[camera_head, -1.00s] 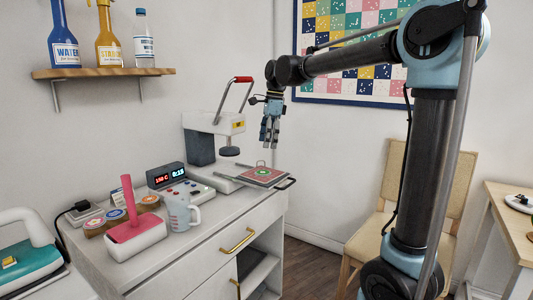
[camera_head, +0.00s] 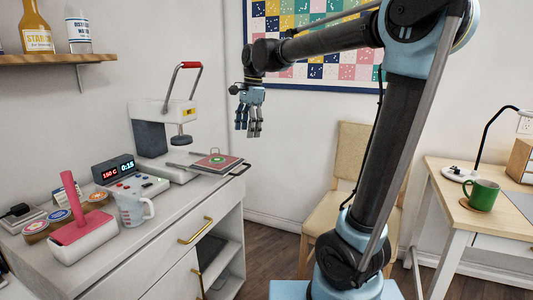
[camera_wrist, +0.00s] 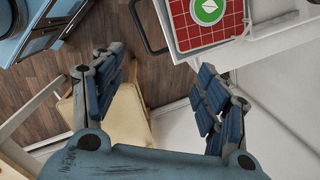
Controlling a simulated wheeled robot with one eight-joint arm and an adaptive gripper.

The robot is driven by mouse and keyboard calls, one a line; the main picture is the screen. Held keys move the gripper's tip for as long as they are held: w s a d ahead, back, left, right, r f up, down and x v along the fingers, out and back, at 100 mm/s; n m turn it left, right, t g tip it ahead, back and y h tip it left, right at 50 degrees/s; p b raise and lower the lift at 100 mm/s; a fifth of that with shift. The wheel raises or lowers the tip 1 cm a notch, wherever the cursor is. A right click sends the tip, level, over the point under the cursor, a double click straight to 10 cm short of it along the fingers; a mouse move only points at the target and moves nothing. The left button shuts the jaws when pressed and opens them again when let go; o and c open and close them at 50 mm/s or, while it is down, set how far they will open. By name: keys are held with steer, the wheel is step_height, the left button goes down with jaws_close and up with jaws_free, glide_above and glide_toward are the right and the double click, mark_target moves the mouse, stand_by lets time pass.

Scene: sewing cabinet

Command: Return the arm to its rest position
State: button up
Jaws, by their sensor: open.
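My gripper (camera_head: 248,120) hangs from my raised arm, in front of the wall and right of the heat press. It points down with its blue-padded fingers apart and nothing between them. In the wrist view my gripper (camera_wrist: 160,95) is open over the wooden chair and floor. My arm reaches across the upper part of the head view.
The heat press (camera_head: 167,130) stands on the white cabinet (camera_head: 160,250), its red-and-green pad (camera_head: 217,162) at the cabinet's right end. A wooden chair (camera_head: 352,160) stands behind my arm. A green mug (camera_head: 482,195) sits on the right table. Floor shows between cabinet and chair.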

steer(key=s+d+f+n+t, duration=0.1)
steer(key=s+d+f+n, duration=0.3)
steer(key=d, duration=0.5)
steer(key=s+d+f+n, duration=0.2)
steer(key=s+d+f, duration=0.4)
steer(key=d, duration=0.4)
steer(key=s+d+f+n, duration=0.2)
steer(key=s+d+f, duration=0.2)
steer(key=s+f, duration=0.2)
steer(key=s+d+f+n+t+h, duration=0.1)
steer(key=s+d+f+n, duration=0.2)
steer(key=f, duration=0.6)
steer(key=s+d, duration=0.2)
steer(key=s, duration=0.1)
steer(key=shift+d+f+h, duration=0.2)
steer(key=shift+h, duration=0.1)
steer(key=shift+w+f, duration=0.2)
steer(key=shift+w, duration=0.2)
steer(key=shift+c, duration=0.6)
